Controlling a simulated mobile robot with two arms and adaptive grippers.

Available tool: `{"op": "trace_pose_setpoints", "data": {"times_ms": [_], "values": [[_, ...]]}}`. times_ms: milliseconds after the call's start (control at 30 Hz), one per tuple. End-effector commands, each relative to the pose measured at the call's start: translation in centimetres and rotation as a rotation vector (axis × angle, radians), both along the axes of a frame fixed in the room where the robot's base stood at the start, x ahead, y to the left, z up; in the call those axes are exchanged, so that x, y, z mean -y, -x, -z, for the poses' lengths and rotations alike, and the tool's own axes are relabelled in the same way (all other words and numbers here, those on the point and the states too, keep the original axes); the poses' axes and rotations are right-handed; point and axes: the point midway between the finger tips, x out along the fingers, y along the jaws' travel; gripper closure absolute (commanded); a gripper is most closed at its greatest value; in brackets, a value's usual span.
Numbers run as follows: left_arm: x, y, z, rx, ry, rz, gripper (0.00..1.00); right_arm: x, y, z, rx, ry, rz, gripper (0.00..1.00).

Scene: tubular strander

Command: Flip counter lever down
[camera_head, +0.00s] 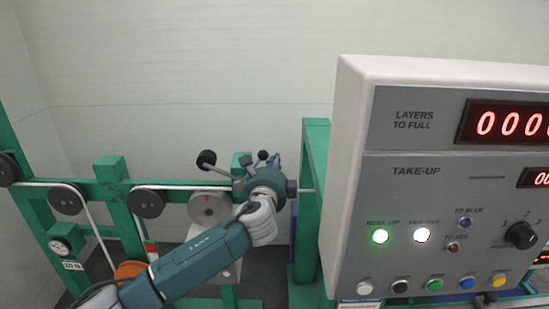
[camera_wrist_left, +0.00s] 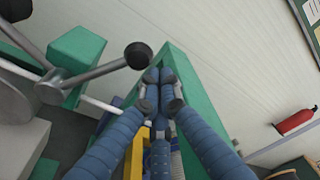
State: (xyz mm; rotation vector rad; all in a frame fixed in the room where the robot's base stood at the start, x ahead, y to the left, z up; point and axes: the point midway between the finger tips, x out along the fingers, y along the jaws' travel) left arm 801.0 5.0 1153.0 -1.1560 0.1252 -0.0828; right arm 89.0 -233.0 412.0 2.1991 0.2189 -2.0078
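A lever with a black ball knob (camera_head: 206,158) sits just above a grey wheel (camera_head: 208,208) in the head view. Its rod slopes down to the right toward my left gripper (camera_head: 264,160), which hides the rod's far end. In the left wrist view the knob (camera_wrist_left: 138,55) is up and left of my left gripper's fingertips (camera_wrist_left: 160,103), on a metal rod beside a green block (camera_wrist_left: 77,53). The blue fingers converge with nothing seen between them and appear apart from the knob. How far they are closed is unclear. My right gripper is not in view.
A large control panel (camera_head: 385,150) with red displays stands close on the right. A green frame rail (camera_head: 105,185) with dark pulleys (camera_head: 146,201) runs behind my left arm. A green post (camera_head: 315,170) is right of the gripper. The space above the lever is free.

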Motion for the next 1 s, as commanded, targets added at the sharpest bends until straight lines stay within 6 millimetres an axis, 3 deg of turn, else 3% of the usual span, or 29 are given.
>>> {"op": "trace_pose_setpoints", "data": {"times_ms": [1000], "values": [[-1.3, 0.1, -1.1, 0.000, 0.109, -0.001, 1.00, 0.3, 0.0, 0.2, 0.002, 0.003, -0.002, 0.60]]}}
